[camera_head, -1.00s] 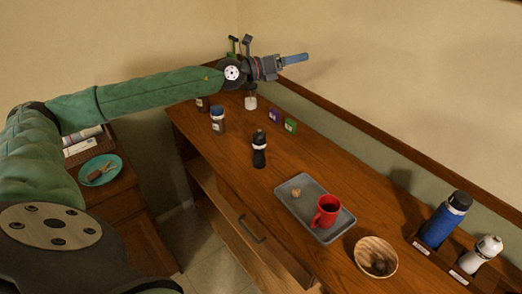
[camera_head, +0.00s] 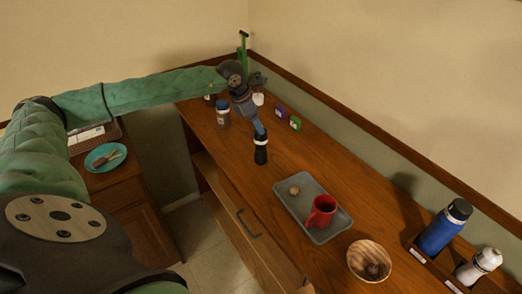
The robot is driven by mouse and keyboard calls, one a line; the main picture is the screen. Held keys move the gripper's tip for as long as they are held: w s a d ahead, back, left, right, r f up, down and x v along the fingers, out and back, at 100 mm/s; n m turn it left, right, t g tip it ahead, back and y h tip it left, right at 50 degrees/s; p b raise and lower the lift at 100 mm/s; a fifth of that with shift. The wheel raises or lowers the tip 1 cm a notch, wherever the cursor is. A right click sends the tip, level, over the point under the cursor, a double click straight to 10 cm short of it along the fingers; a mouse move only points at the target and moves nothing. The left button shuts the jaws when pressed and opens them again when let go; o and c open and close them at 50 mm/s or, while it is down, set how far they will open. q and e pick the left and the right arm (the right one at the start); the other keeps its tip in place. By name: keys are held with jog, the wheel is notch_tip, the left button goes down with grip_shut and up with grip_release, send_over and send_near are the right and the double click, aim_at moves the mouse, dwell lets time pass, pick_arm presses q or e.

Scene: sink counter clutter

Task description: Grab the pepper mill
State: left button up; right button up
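The pepper mill (camera_head: 261,154) is dark with a light band near its upper part, and it stands upright on the wooden counter (camera_head: 237,167). My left gripper (camera_head: 259,129) points down at its top, and the blue-grey fingers overlap the mill's upper end. The top of the mill is hidden behind the fingers. I cannot tell whether the fingers touch it or whether they are open or shut. My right gripper is not in view.
A jar (camera_head: 223,115) stands left of the mill, and small purple (camera_head: 281,112) and green (camera_head: 295,122) boxes stand behind it. A grey tray (camera_head: 330,231) with a red mug (camera_head: 321,211) lies to the right, then a wooden bowl (camera_head: 357,267) and a blue bottle (camera_head: 441,229).

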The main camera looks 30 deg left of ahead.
pick_arm(q)
send_over(261, 149)
jog(key=w+a, duration=0.1)
jog(key=w, duration=0.1)
jog(key=shift+w+f, duration=0.1)
jog(key=shift+f, duration=3.4)
jog(key=shift+r, duration=0.1)
jog(key=c, duration=1.6)
